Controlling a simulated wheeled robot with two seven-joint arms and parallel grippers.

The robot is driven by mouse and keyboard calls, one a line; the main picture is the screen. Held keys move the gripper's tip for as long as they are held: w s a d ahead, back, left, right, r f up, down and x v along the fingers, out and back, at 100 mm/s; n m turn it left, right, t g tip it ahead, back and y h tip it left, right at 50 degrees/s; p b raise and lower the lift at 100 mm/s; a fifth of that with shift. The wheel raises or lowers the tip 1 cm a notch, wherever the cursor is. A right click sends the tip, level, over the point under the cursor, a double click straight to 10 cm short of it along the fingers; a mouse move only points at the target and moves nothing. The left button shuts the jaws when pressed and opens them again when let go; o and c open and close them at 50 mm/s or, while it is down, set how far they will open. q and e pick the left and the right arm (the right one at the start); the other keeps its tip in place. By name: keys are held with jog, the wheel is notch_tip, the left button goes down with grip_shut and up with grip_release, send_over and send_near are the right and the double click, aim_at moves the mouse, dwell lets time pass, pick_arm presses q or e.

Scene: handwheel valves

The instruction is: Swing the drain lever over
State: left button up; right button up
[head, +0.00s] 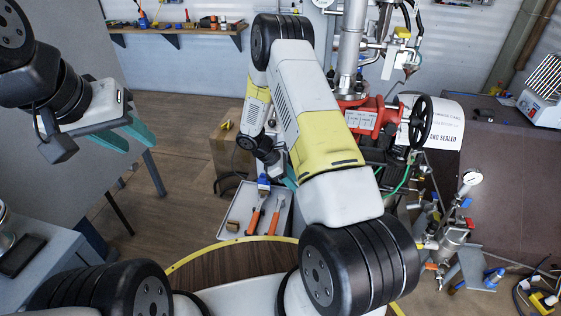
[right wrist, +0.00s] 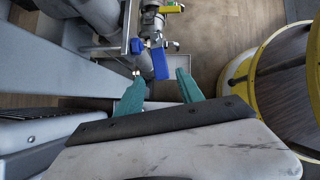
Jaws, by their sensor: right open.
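A blue lever handle (right wrist: 160,63) hangs from a small valve on grey pipework in the right wrist view. A yellow handle (right wrist: 171,9) sits further up on the same pipework. No label shows which one is the drain lever. My right gripper (right wrist: 160,77) is open, with its teal fingertips on either side of the blue handle's near end. I see no clear contact. In the head view my right arm hides most of this gripper and the valve. My left gripper (head: 131,141) is open and empty at the left, away from the pipework.
A grey tray (head: 228,205) with orange-handled tools lies on the floor. A red valve body (head: 370,115) with a black handwheel (head: 420,122) stands behind my right arm. A brown table (head: 510,180) is at the right.

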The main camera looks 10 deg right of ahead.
jog(key=shift+x, duration=3.55)
grip_shut()
jog(key=shift+d, duration=0.1)
